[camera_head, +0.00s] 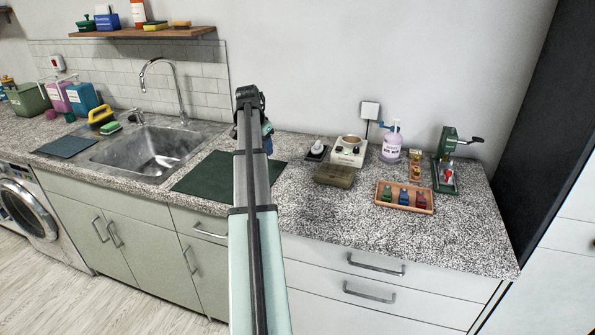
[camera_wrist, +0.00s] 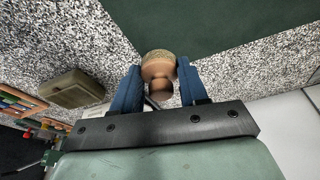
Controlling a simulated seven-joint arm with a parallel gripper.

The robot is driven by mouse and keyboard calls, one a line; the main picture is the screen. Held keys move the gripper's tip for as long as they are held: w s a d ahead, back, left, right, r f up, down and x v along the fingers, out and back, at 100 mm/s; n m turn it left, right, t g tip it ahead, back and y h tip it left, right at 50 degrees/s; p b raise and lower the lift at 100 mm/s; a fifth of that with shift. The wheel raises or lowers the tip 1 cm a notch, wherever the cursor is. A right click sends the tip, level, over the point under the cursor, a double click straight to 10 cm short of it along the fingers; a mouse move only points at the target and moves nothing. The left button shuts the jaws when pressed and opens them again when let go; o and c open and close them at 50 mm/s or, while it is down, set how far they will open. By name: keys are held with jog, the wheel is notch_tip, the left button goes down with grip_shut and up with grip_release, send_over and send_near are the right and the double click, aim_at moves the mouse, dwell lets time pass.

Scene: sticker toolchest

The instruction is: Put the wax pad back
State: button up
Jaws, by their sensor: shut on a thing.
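My gripper (camera_head: 266,128) is over the counter near the dark green mat (camera_head: 205,178), and my own arm hides part of it in the head view. In the wrist view my gripper (camera_wrist: 160,66) has its blue fingers shut on a round tan piece with a rounded brown knob (camera_wrist: 158,70); it looks like the wax pad. The held piece overlaps a corner of the mat (camera_wrist: 225,20) in that view; I cannot tell its height above the counter. In the head view the held piece is hidden or too small to make out.
A sink (camera_head: 150,152) lies left. The front right counter is clear.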

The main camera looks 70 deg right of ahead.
jog(key=s+d+r+m, duration=0.25)
jog(key=s+d, duration=0.35)
jog(key=s, duration=0.4)
send_near(299, 169)
jog(key=shift+g, duration=0.4)
jog(key=shift+w+x, duration=0.2)
jog(key=shift+x, duration=1.3)
jog(key=shift+w+x, duration=0.2)
jog(key=shift+x, duration=1.3)
jog(key=shift+f, duration=0.15)
jog(key=o, duration=1.1)
jog(key=v, duration=1.2)
jog(key=shift+s, duration=0.1)
